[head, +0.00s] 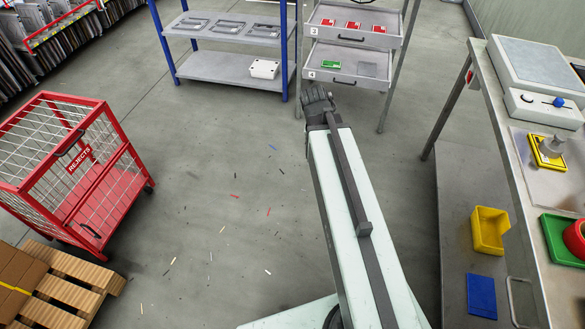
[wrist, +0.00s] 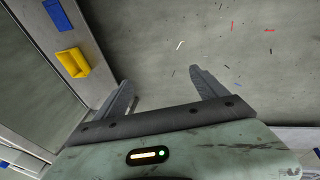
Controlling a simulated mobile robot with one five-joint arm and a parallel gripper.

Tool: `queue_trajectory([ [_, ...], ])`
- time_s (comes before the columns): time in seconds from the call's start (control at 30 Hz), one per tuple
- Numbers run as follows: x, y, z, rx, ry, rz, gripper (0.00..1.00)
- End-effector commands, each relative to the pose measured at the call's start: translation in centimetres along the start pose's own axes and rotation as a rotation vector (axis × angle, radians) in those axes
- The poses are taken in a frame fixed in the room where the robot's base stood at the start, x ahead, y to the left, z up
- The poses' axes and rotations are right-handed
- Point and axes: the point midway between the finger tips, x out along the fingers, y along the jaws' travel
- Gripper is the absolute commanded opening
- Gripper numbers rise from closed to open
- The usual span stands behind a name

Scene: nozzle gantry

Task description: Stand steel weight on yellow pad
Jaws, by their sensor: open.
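The steel weight (head: 551,147), a small grey cylinder with a knob on top, is on the yellow pad (head: 538,159) on the workbench at the right of the head view. It looks upright, its base over the pad; the exact contact edge is too small to tell. The pad has dark markings. My gripper (head: 318,97) is far to the left of them, over the open floor at the end of my outstretched arm. In the wrist view my gripper (wrist: 160,82) has its two fingers spread, with nothing between them. The weight and pad are not seen there.
The bench also holds a scale (head: 535,62) and a green tray (head: 551,236) with a red round object. A yellow bin (head: 489,230) and a blue item (head: 481,295) lie lower. A red rejects cage (head: 98,205) stands left. Blue-posted shelves (head: 225,68) and drawers (head: 350,55) stand behind.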

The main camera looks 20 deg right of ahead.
Motion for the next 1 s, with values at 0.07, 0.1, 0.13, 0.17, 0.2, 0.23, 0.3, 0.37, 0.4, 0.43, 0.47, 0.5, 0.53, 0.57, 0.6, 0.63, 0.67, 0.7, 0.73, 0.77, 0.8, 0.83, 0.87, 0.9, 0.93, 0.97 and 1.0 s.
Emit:
queue_trajectory([
  [0.07, -1.6, -6.3, 4.2, -0.202, -0.051, -0.108, 0.82],
  [0.1, -2.4, -8.7, 5.9, -0.287, -0.071, -0.154, 0.82],
  [0.13, -2.9, -10.1, 7.0, -0.343, -0.084, -0.185, 0.82],
  [0.17, -3.3, -11.3, 8.1, -0.391, -0.096, -0.211, 0.82],
  [0.2, -3.8, -12.6, 9.2, -0.442, -0.106, -0.239, 0.82],
  [0.23, -3.8, -12.7, 9.4, -0.471, -0.111, -0.255, 0.82],
  [0.3, -4.0, -13.1, 10.0, -0.51, -0.12, -0.278, 0.82],
  [0.37, -4.1, -13.3, 10.2, -0.522, -0.123, -0.285, 0.82],
  [0.4, -4.1, -13.4, 10.2, -0.523, -0.123, -0.286, 0.82],
  [0.43, -4.1, -13.3, 10.2, -0.522, -0.123, -0.285, 0.82],
  [0.47, -4.1, -13.3, 10.2, -0.521, -0.122, -0.285, 0.82],
  [0.5, -4.1, -13.3, 10.1, -0.521, -0.122, -0.284, 0.82],
  [0.53, -4.1, -13.3, 10.1, -0.52, -0.122, -0.284, 0.82],
  [0.57, -4.1, -13.3, 10.1, -0.52, -0.122, -0.284, 0.82],
  [0.6, -4.4, -13.2, 10.1, -0.52, -0.122, -0.284, 0.82],
  [0.63, -4.7, -13.1, 10.0, -0.519, -0.122, -0.283, 0.82],
  [0.67, -5.2, -13.0, 9.9, -0.519, -0.122, -0.283, 0.82],
  [0.7, -6.2, -12.8, 9.7, -0.519, -0.121, -0.283, 0.82],
  [0.73, -7.0, -12.6, 9.6, -0.519, -0.121, -0.283, 0.82],
  [0.77, -7.9, -12.3, 9.4, -0.518, -0.121, -0.283, 0.82],
  [0.8, -9.2, -12.0, 9.1, -0.518, -0.121, -0.283, 0.82],
  [0.83, -10.2, -11.8, 8.9, -0.518, -0.121, -0.283, 0.82],
  [0.87, -11.2, -11.5, 8.7, -0.518, -0.121, -0.283, 0.82],
  [0.9, -12.2, -11.3, 8.5, -0.518, -0.121, -0.283, 0.82],
  [0.93, -12.8, -11.1, 8.4, -0.518, -0.121, -0.283, 0.82],
  [0.97, -13.1, -11.1, 8.4, -0.518, -0.121, -0.283, 0.82],
  [1.0, -13.2, -11.0, 8.3, -0.518, -0.121, -0.282, 0.82],
])
